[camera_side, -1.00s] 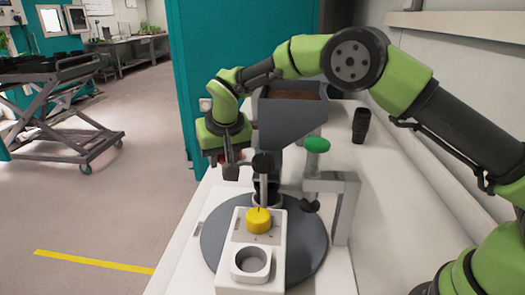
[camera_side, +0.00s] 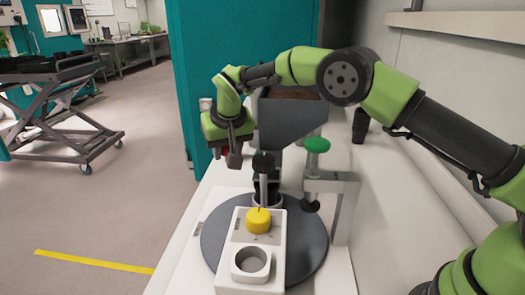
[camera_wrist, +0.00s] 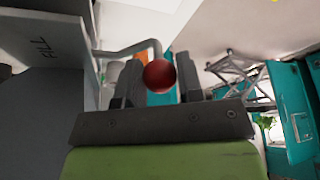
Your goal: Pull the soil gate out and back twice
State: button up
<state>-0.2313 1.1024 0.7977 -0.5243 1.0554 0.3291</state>
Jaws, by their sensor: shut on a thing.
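The soil gate's handle shows in the wrist view as a bent grey rod (camera_wrist: 125,49) ending in a red knob (camera_wrist: 160,74). My gripper (camera_wrist: 161,80) has its two dark fingers on either side of the knob and is shut on it. In the side view my gripper (camera_side: 235,158) is at the left of the grey soil hopper (camera_side: 290,122). Only a sliver of red shows there beside the fingers. The gate plate itself is hidden, so I cannot tell how far out it is.
A dark cup (camera_side: 360,126) stands behind. A teal panel (camera_side: 185,90) is at the left.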

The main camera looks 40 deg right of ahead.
jog(key=s+a, duration=0.3)
jog(key=shift+a+r, duration=0.1)
dwell(0.3)
jog(key=shift+w, duration=0.15)
jog(key=shift+w+d, duration=1.8)
jog(key=shift+d, duration=0.05)
jog(key=o, duration=0.6)
jog(key=shift+o, duration=0.2)
jog(key=s+d+r+t+y, duration=0.1)
jog(key=s+d+r, duration=0.1)
jog(key=s+r, duration=0.6)
jog(key=s+d+r+y, duration=0.1)
jog(key=s+d+r, duration=0.1)
jog(key=s+r, duration=0.6)
jog(key=s+d+m+t+y, duration=0.1)
jog(key=s, duration=1.8)
jog(key=shift+s+t, duration=0.35)
jog(key=shift+t, duration=0.05)
